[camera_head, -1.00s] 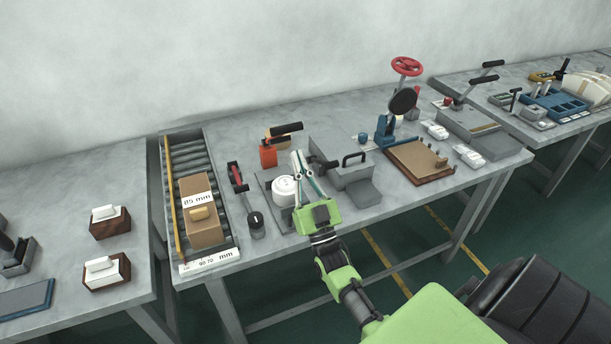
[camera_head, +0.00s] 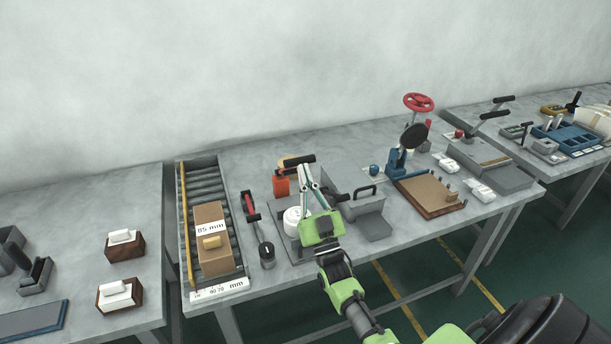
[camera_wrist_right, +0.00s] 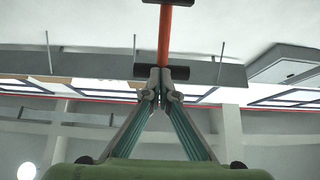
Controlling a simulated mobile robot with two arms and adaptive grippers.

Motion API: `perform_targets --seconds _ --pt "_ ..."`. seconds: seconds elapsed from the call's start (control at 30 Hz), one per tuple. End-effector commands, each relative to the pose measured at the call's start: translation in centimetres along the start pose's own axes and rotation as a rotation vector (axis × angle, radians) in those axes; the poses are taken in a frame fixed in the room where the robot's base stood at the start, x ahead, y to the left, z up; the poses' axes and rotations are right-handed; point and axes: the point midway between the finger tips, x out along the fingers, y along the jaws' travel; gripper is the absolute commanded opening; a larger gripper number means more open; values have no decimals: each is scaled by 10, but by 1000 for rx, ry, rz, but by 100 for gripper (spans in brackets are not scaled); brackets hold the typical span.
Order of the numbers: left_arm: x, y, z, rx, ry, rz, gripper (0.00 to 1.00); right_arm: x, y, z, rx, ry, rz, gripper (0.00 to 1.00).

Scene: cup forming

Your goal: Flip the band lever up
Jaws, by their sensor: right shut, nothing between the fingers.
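The lever I take as the band lever has a black bar handle (camera_head: 297,161) above an orange block (camera_head: 281,186) near the middle of the bench. In the right wrist view an orange rod (camera_wrist_right: 165,38) runs upward from a black bar to another black bar at the top edge. My right gripper (camera_head: 305,167) is shut and empty, with its fingers pointing up. Its tips are at the black bar's near side, close to or touching it; I cannot tell which. The tips also show in the right wrist view (camera_wrist_right: 159,82). The left gripper is not in view.
A white round piece (camera_head: 293,220) stands just left of the gripper fingers. A grey box (camera_head: 352,203) with a black handle is at right. A roller conveyor (camera_head: 233,177) with a cardboard carton (camera_head: 211,250) is at left. A red-handled tool (camera_head: 250,203) lies between.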

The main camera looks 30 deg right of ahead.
Motion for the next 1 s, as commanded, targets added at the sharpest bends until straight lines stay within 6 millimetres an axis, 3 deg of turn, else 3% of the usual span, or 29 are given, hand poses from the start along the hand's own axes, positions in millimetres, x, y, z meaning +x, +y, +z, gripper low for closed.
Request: perform_targets --seconds 0.1,0.3,0.7,1.0 --pt "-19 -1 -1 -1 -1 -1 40 17 0 -11 0 -40 0 0" --pt "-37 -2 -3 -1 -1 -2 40 50 0 -17 -1 -85 0 0" --pt "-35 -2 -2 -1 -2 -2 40 131 1 -17 0 -86 1 0" --pt "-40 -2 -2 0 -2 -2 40 165 0 -10 0 -214 1 0"
